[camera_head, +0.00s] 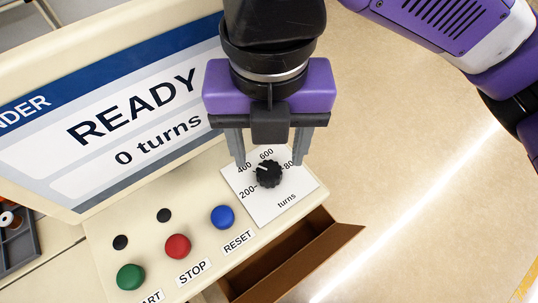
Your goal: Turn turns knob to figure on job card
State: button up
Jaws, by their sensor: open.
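The black turns knob (269,174) sits on a white dial plate (270,208) marked 200, 400, 600 and a partly hidden 80-something figure, with "turns" below. Its small white mark points up and left, seemingly between 400 and 600, nearer 400. My gripper (269,160) is open, pointing down over the dial, one finger on each side of the knob. The fingers look apart from the knob; their exact height above it is hard to tell. The display (115,125) reads READY and 0 turns. No job card is visible.
Green (131,278), red (177,246) and blue (222,217) buttons stand left of the dial, labelled partly hidden START, STOP and RESET. An open brown bin (335,240) is below the panel. A grey tray (30,248) with parts is at far left. Open floor lies right.

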aim_at(269, 169)
jog(key=shift+r, duration=2)
